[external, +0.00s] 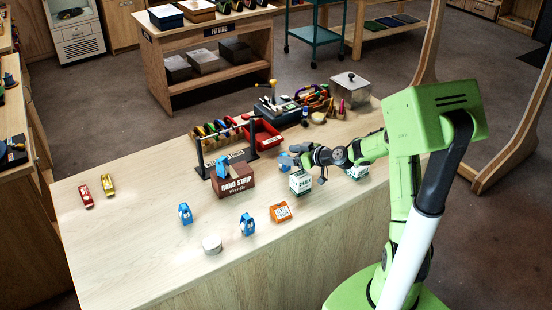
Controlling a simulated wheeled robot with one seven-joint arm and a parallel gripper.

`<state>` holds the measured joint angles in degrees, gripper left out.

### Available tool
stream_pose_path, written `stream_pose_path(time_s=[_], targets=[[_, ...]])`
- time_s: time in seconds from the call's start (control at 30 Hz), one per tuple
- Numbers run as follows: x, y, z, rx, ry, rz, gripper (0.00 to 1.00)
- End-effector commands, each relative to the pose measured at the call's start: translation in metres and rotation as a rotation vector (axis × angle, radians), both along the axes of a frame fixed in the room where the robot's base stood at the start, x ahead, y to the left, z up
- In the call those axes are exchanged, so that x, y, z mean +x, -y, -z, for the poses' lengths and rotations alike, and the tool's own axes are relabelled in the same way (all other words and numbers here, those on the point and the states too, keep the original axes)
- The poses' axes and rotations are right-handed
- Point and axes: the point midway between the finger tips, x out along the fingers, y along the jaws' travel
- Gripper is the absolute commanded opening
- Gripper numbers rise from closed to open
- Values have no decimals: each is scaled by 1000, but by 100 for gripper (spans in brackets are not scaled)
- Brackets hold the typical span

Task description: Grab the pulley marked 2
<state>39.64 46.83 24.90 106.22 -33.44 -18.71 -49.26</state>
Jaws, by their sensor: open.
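Several small blue pulley-like pieces are on the wooden bench (130,250). One blue piece (185,213) stands at the left front, and another blue piece (247,224) stands left of an orange card (281,212). A third blue piece (285,162) is just left of my gripper (303,156). More blue shows at the brown box (233,186). I cannot read a number on any of them, so I cannot tell which is marked 2. My gripper is open, low over the bench, above a green-and-white box (300,183). Whether its fingers touch anything is unclear.
A black stand (200,158) rises behind the brown box. The bench's left part is mostly clear.

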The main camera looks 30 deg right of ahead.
Motion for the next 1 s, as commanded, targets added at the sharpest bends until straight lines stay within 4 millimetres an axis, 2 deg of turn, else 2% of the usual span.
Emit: stream_pose_path(time_s=[0.1, 0.2, 0.43, 0.83, 0.87, 1.0], targets=[[20, -11, 9, 3, 0, -2, 70], [32, -15, 14, 1, -1, -2, 70], [35, -15, 16, 0, -2, -1, 70], [34, -15, 16, 0, -2, -1, 10], [34, -15, 16, 0, -2, -1, 7], [34, -15, 16, 0, -2, -1, 7]])
